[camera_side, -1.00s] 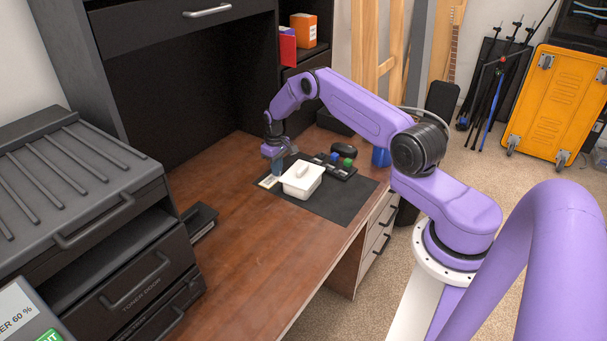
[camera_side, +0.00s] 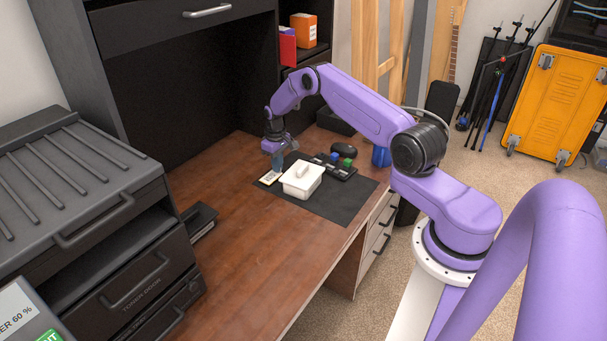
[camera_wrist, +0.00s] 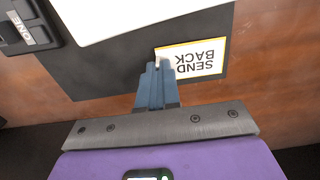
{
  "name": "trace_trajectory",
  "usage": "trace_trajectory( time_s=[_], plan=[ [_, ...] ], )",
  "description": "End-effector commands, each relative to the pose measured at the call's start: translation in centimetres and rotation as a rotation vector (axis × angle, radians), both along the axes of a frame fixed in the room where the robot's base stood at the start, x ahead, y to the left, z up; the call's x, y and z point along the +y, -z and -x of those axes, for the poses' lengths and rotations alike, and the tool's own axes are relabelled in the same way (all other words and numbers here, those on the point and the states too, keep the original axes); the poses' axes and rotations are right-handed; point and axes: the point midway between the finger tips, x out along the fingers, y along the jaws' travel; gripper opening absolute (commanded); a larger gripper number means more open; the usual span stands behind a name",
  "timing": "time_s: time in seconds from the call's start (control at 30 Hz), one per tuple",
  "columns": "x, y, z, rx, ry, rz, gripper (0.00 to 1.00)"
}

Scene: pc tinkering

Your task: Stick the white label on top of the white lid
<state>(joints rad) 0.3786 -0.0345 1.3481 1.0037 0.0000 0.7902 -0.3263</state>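The white label (camera_wrist: 196,60) reads "SEND BACK", has a yellow border, and lies on the black mat; it also shows in the side view (camera_side: 269,178). My gripper (camera_wrist: 158,66) has its blue fingers drawn together at the label's left edge in the wrist view, with a small white part of the label at the tips. My gripper (camera_side: 278,168) points down at the label in the side view. The white lid (camera_side: 302,175) has a raised handle and sits on a white box (camera_side: 302,190) to the label's right. Part of the label is hidden behind the fingertips.
The black mat (camera_side: 340,207) lies on the wooden desk (camera_side: 235,230). A dark tray with small coloured pieces (camera_side: 335,168) and a black mouse (camera_side: 344,150) are behind the box. A blue cup (camera_side: 381,157) stands at the right.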

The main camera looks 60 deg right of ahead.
Motion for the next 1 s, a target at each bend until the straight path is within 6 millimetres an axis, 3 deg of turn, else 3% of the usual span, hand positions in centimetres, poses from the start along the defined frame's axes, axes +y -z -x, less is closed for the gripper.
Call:
trace_trajectory(
  time_s=[1.0],
  plan=[
    [-0.5,-1.7,0.0,-0.001,0.000,0.000,0.00]
  ],
)
